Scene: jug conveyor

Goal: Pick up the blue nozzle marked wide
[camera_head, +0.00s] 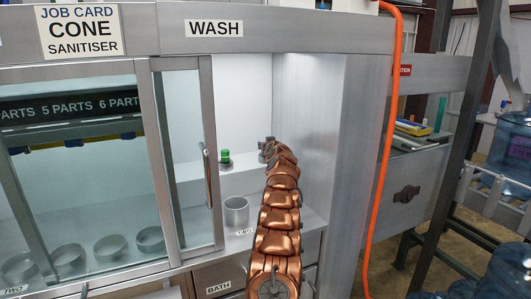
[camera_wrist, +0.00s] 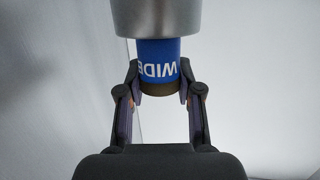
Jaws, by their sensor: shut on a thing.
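The blue nozzle (camera_wrist: 158,58) carries the word WIDE, upside down in the wrist view, and has a brown band at its near end. My gripper (camera_wrist: 160,80) is shut on it, one finger on each side. The nozzle's far end meets a wide grey metal cylinder (camera_wrist: 157,17); I cannot tell whether it is joined to it or only in front of it. In the head view my gripper (camera_head: 267,146) is inside the wash bay, mostly behind my arm, and the blue nozzle is hidden there.
A green-topped piece (camera_head: 225,157) stands on the bay's ledge, left of my gripper. A metal cup (camera_head: 236,211) stands lower. A sliding glass door (camera_head: 208,180) borders the bay on the left, a metal wall (camera_head: 335,150) on the right. An orange hose (camera_head: 391,120) hangs outside.

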